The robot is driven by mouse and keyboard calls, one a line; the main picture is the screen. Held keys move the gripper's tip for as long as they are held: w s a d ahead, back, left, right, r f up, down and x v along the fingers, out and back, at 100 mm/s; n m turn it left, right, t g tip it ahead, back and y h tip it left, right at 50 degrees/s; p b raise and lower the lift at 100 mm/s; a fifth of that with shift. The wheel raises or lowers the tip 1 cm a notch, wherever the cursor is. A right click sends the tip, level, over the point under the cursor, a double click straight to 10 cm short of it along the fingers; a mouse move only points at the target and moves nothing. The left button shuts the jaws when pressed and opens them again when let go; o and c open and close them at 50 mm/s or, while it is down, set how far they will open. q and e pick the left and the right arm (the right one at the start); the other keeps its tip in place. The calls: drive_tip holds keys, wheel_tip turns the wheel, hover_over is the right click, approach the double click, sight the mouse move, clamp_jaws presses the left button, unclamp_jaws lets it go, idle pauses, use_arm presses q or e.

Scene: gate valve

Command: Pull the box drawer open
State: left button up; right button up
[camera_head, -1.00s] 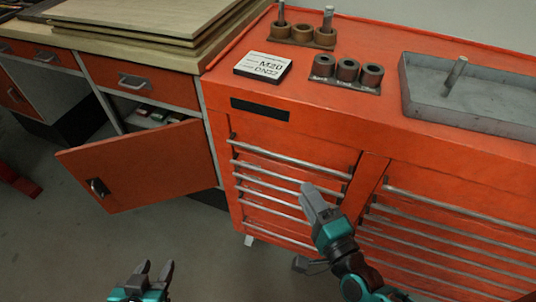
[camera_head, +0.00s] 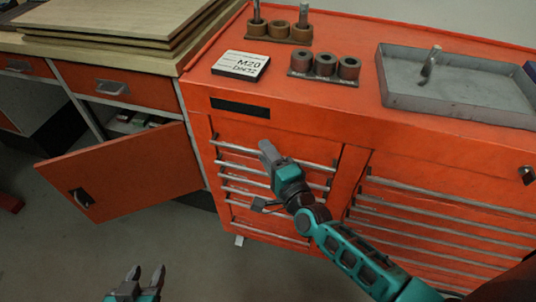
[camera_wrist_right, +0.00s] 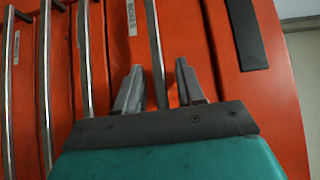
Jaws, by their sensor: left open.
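The orange tool cabinet (camera_head: 300,115) has a left column of drawers with long metal bar handles. My right gripper (camera_head: 268,150) is at the top bar handle (camera_head: 233,149) of that column. In the right wrist view, the fingers of my right gripper (camera_wrist_right: 159,65) are apart, one on each side of a bar handle (camera_wrist_right: 154,35). Whether they touch it is not clear. The drawer fronts look flush with the cabinet. My left gripper (camera_head: 146,275) is open and empty at the bottom, low in front of the cabinet.
An open orange door (camera_head: 120,175) hangs from the workbench left of the cabinet. On top are a grey tray (camera_head: 450,115), a white sign (camera_head: 241,64) and several brown rings (camera_head: 324,63). The floor (camera_head: 60,250) at lower left is clear. More drawers (camera_head: 440,225) fill the right side.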

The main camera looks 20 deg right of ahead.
drive_tip(key=shift+c, duration=0.2)
clamp_jaws()
idle(0.4)
